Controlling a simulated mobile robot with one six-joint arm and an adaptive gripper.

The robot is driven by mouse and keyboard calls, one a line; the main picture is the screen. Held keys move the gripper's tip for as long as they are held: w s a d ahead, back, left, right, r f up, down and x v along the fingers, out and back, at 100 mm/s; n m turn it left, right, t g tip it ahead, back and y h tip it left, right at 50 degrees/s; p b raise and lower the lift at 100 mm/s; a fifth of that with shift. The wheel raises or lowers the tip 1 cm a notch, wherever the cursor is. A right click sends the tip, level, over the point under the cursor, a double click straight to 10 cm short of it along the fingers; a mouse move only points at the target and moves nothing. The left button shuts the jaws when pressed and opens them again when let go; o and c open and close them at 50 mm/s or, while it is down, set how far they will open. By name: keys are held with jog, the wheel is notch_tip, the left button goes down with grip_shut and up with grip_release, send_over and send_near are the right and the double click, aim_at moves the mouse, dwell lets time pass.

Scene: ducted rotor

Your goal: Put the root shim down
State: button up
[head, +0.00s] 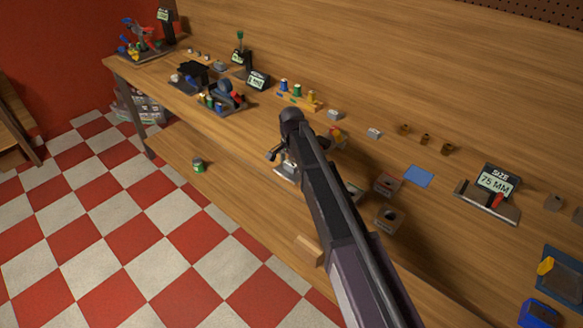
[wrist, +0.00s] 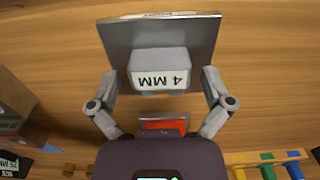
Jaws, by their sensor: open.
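The block looks like the root shim, but I cannot be sure. My gripper (wrist: 160,82) is open, with one finger on each side of the block and a gap at both sides. A red-orange piece (wrist: 164,125) shows between the fingers, close to the palm. In the head view my gripper (head: 282,157) is low over the bench, and a small pale thing (head: 288,170) shows beneath it. My arm hides part of the bench there.
A blue pad (head: 418,176) and a "75 MM" sign (head: 497,181) lie to the right. Grey square holders (head: 386,219) stand near my arm. Colored pegs on a wooden strip (head: 299,98) stand behind my gripper. A green can (head: 198,165) is at the lower left.

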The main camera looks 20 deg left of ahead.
aim_at(291, 163)
jog(key=c, duration=1.2)
jog(key=shift+r, duration=0.15)
notch_tip(291, 163, up, 3)
jog(key=p, duration=0.3)
jog(key=shift+r, duration=0.15)
jog(key=s+d, duration=0.2)
jog(key=s, duration=0.2)
jog(key=s+d+r+p, duration=0.1)
jog(key=s+d, duration=0.2)
jog(key=s, duration=0.2)
jog(key=s+d+p, duration=0.1)
jog(key=s+d, duration=0.2)
jog(key=s, duration=0.1)
jog(key=shift+s+d+r, duration=0.2)
jog(key=shift+s, duration=0.15)
